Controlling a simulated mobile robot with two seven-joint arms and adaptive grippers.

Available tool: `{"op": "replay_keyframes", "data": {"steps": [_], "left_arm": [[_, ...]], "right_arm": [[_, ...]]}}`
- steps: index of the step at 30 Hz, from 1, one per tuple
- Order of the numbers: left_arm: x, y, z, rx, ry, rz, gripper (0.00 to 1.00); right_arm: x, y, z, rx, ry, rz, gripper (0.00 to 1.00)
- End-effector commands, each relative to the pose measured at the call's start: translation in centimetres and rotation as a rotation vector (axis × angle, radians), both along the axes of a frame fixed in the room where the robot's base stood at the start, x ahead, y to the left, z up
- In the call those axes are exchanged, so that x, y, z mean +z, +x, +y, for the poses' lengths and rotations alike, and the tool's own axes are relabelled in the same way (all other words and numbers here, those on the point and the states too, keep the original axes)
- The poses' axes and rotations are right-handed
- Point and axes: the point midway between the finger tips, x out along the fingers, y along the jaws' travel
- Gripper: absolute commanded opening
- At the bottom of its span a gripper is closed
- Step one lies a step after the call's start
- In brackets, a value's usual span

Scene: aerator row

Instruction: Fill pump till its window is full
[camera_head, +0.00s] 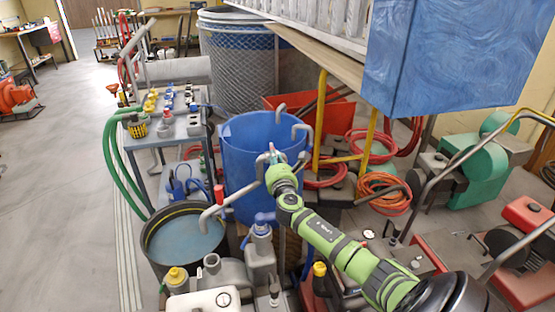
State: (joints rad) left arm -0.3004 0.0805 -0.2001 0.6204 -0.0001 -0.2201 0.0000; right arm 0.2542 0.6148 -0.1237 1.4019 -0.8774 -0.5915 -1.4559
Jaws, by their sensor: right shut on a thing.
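My right gripper (275,157) is at the near rim of the blue barrel (240,150). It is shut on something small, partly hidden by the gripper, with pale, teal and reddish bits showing. A grey bent pipe (238,194) runs close beside the gripper and down to the left; I cannot tell whether they touch. A grey pump-like body (260,258) with a blue valve on top stands below, left of my right forearm. I cannot make out a window or its level. My left gripper is not in view.
A black-rimmed tub (147,246) of bluish water stands at lower left. A grey cart (174,137) holds several small fittings, with green hoses at its left. Red and orange hose coils (382,193) lie to the right. A blue box (455,55) overhangs at upper right.

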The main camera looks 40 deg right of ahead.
Motion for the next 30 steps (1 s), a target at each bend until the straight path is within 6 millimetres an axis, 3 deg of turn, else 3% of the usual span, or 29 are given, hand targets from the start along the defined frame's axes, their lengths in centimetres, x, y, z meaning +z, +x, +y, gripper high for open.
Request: {"op": "replay_keyframes", "data": {"steps": [8,21,30], "left_arm": [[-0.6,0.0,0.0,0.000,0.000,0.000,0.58],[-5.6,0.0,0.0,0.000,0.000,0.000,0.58],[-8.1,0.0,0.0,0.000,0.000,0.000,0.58]], "right_arm": [[-0.1,1.3,1.6,-0.209,0.006,-0.003,0.00],[-0.5,3.0,2.7,-0.556,0.002,-0.003,0.00],[-0.2,3.6,2.9,-0.671,0.000,-0.002,0.00]]}}
